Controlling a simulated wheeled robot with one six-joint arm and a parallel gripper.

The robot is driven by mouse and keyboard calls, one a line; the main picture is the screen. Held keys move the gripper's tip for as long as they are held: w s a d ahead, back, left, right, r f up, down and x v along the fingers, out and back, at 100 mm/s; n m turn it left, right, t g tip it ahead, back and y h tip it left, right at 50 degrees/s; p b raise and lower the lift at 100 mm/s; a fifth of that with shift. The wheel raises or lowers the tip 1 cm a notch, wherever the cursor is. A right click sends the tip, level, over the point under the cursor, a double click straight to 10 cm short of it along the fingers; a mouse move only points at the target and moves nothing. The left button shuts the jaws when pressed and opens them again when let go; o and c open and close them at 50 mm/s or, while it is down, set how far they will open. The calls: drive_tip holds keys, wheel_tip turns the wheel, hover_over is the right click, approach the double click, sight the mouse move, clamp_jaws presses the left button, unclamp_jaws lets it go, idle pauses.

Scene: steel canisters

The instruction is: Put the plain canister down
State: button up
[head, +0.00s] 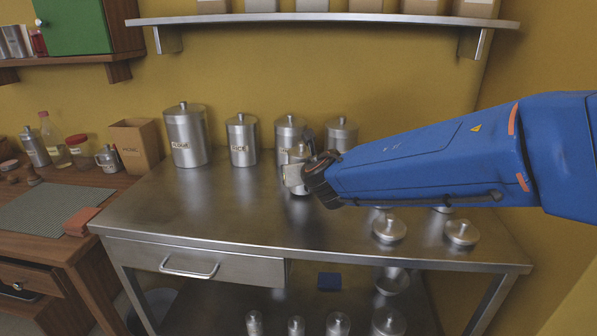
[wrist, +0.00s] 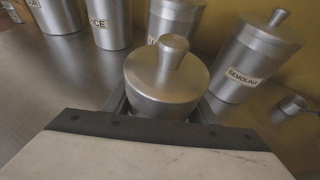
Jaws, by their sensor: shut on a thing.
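My gripper (head: 302,177) is shut on a small steel canister (head: 299,154) with a knobbed lid, held upright over the steel table (head: 215,215). In the wrist view this canister (wrist: 163,80) stands between the fingers, and no label shows on its visible side.
Along the wall stand a large canister (head: 187,135), the rice canister (head: 242,140) and the semolina canister (wrist: 250,58). Loose lids (head: 389,229) lie at the table's right. The table's left front is clear. A shelf (head: 330,18) hangs above.

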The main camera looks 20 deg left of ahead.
drive_tip(key=shift+f, duration=0.45)
drive_tip(key=o, duration=1.2)
drive_tip(key=shift+f, duration=0.1)
drive_tip(key=shift+c, duration=0.2)
